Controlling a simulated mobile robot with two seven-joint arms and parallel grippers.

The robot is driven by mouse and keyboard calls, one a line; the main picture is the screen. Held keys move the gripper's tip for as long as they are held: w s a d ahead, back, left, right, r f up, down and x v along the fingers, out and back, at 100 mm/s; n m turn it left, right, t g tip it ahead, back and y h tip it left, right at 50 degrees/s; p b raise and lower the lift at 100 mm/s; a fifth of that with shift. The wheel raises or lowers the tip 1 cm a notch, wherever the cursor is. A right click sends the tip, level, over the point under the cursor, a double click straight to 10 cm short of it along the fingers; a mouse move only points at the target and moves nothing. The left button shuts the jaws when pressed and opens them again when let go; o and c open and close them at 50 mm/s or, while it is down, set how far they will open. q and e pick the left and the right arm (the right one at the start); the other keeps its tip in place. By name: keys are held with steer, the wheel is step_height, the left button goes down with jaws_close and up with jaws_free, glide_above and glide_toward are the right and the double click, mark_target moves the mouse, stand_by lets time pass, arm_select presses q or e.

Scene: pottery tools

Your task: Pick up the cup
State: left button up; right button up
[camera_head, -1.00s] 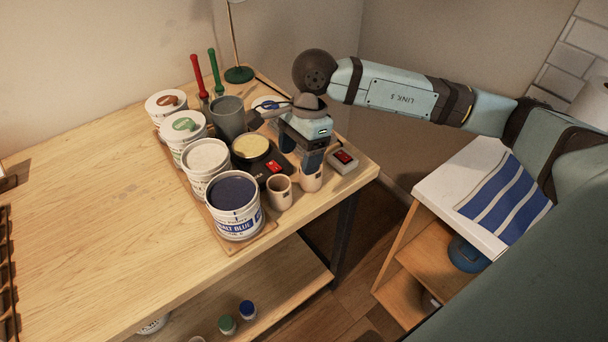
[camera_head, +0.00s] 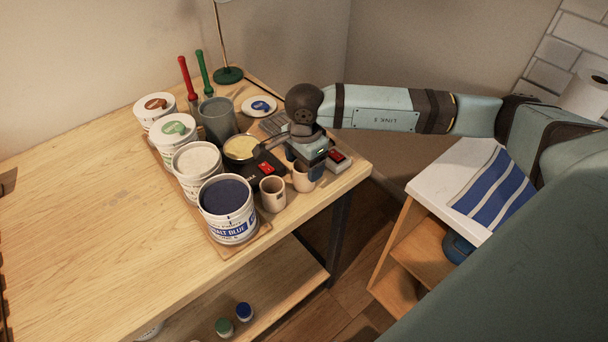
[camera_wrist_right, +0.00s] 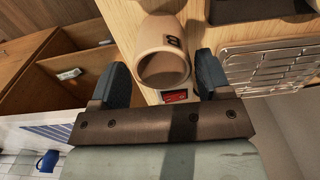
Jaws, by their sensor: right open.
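A small beige cup (camera_head: 303,180) stands near the right front edge of the wooden table, directly below my right gripper (camera_head: 305,164). In the right wrist view the cup (camera_wrist_right: 163,45) shows its open rim and a dark mark on its side. It lies between the two spread fingers of the right gripper (camera_wrist_right: 162,72), with a visible gap on both sides. The right gripper is open and holds nothing. A second, similar cup (camera_head: 272,196) stands just left of it. My left gripper is not in view.
Tubs of glaze, the nearest one cobalt blue (camera_head: 229,228), stand left of the cups. A black scale with a yellow-filled bowl (camera_head: 241,147) is behind them. A small device with a red display (camera_head: 338,160) sits to the right, near the table edge. The table's left side is clear.

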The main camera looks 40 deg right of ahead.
mark_target(301, 183)
steer(key=f, duration=0.4)
steer(key=shift+w+a, duration=0.15)
steer(key=shift+a, duration=0.05)
steer(key=shift+r, duration=0.1)
steer(key=c, duration=0.7)
